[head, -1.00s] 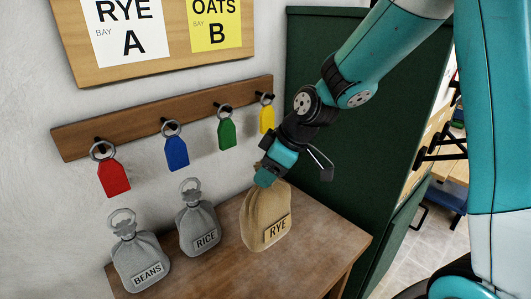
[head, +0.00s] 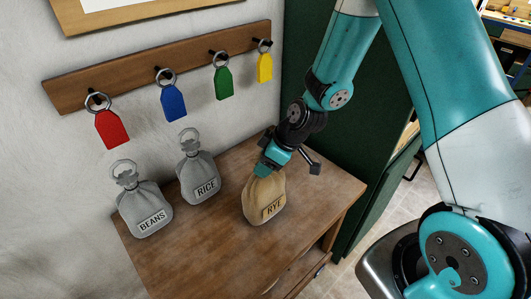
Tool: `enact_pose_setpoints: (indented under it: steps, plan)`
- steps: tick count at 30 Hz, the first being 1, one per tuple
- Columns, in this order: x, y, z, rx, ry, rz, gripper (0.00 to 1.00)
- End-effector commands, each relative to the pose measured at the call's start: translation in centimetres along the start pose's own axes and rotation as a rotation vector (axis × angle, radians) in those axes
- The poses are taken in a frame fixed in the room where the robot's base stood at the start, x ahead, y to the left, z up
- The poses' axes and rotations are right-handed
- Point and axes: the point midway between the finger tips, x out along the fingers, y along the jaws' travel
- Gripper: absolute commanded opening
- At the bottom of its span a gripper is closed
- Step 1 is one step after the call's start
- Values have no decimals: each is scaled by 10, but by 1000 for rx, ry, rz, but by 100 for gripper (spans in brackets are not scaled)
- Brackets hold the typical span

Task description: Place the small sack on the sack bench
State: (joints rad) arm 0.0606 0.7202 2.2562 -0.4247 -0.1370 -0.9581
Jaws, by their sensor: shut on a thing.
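A tan sack labelled RYE (head: 264,202) is upright at the top of the wooden bench (head: 195,248), right of the two grey sacks. My gripper (head: 267,168) is shut on its gathered neck from above. The sack's base is at or just above the bench top; I cannot tell whether it touches. The fingers hide part of the neck.
Grey sacks labelled BEANS (head: 145,212) and RICE (head: 199,180) stand at the bench's left and back. Coloured tags hang from a wall rack (head: 130,75). A dark green panel (head: 330,160) stands behind the bench's right side. The front bench top is clear.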

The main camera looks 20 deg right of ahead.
Motion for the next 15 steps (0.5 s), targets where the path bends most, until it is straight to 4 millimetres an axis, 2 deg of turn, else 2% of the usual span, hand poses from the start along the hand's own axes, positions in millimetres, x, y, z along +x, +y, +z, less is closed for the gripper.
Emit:
enact_pose_setpoints:
  steps: [9, 10, 12, 13, 15]
  plan:
    - [2, 1, 0, -1, 5, 2, 0]
    - [2, 0, 1, 0, 1, 1, 58]
    - [1, 0, 0, 0, 1, 0, 74]
    - [1, 0, 0, 0, 1, 0, 79]
    - [1, 0, 0, 0, 1, 0, 79]
